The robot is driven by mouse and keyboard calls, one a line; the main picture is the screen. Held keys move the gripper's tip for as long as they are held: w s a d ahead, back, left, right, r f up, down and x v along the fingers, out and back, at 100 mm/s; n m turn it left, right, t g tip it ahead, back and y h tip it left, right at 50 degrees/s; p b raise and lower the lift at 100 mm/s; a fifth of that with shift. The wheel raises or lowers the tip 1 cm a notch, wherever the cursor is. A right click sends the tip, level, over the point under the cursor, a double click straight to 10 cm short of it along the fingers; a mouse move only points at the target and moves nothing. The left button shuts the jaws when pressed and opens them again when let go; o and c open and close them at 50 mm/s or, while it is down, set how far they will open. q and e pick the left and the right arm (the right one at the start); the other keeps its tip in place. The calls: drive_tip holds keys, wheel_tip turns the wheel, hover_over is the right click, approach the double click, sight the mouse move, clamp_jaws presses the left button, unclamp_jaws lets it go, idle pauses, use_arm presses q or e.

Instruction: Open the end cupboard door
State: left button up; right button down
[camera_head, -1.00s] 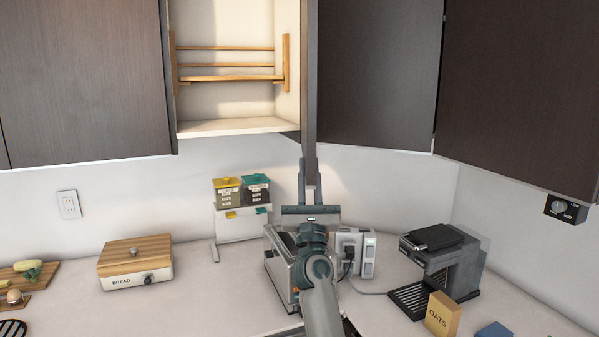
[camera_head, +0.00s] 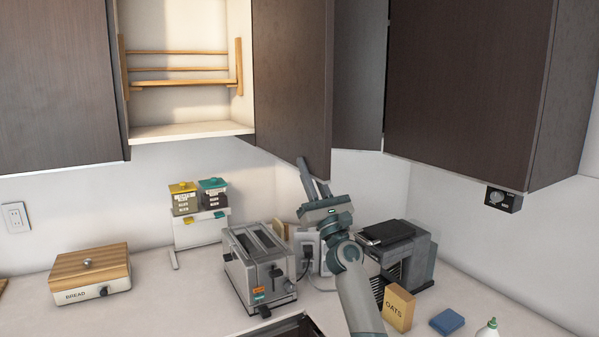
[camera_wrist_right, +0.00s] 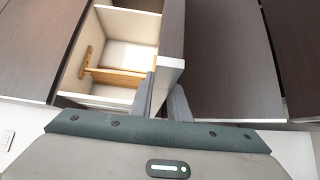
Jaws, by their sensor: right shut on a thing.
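The dark wood door (camera_head: 292,85) of the open wall cupboard (camera_head: 190,131) stands swung out to the right of the opening, its free edge toward me. My right gripper (camera_head: 314,180) is at the lower free corner of this door, shut on it. In the right wrist view the door (camera_wrist_right: 171,45) runs up between the two fingers (camera_wrist_right: 162,100). The cupboard shows a pale interior with a wooden rack (camera_head: 182,83). My left gripper is not in view.
A closed cupboard (camera_head: 58,80) is to the left, and another dark cupboard (camera_head: 465,85) is to the right. Below stand a toaster (camera_head: 259,270), canisters (camera_head: 185,200), a coffee machine (camera_head: 400,250), an oats box (camera_head: 398,307) and a bread box (camera_head: 90,272).

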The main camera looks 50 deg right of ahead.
drive_tip(key=shift+s+d+y, duration=0.15)
drive_tip(key=shift+d+y, duration=0.15)
drive_tip(key=shift+d, duration=0.05)
drive_tip(key=shift+r, duration=0.1)
drive_tip(key=c, duration=1.7)
unclamp_jaws()
